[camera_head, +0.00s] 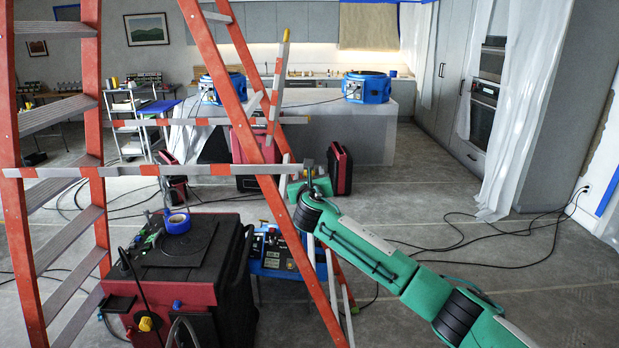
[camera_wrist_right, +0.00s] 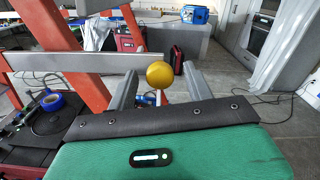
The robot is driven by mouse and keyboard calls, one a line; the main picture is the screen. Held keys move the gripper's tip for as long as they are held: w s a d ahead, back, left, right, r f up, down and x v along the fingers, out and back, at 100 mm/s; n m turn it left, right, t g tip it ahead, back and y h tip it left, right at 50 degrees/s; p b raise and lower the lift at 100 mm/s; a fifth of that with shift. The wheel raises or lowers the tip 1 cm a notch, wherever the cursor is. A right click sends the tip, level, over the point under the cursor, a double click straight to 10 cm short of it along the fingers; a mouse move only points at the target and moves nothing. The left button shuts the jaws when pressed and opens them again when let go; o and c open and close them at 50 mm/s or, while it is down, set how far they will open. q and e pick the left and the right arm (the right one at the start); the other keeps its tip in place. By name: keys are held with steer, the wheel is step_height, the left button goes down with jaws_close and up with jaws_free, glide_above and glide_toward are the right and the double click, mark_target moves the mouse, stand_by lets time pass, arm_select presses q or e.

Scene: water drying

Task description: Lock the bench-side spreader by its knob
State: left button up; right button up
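A red stepladder (camera_head: 241,115) stands before me with two red-and-white striped spreader bars. The nearer bar (camera_head: 120,171) runs level across the ladder, and its right end is by my right gripper (camera_head: 308,176). The farther bar (camera_head: 190,122) is higher in the picture. In the right wrist view a grey bar (camera_wrist_right: 75,62) passes behind the left finger. A round yellow knob (camera_wrist_right: 160,75) on a short stem shows between the fingers of my open right gripper (camera_wrist_right: 158,84), with gaps on both sides. The knob is not clear in the head view. My left gripper is out of view.
A red-and-black machine (camera_head: 185,262) with blue tape (camera_head: 177,222) on top stands at the front left. A blue stand (camera_head: 272,252) with tools is behind the ladder's leg. Cables (camera_head: 490,238) cross the floor at right. A grey island (camera_head: 350,125) is farther back.

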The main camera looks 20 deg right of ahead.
steer(key=shift+f, duration=0.15)
steer(key=b+v, duration=0.5)
steer(key=v, duration=0.8)
steer(key=shift+s, duration=0.4)
steer(key=shift+a, duration=0.1)
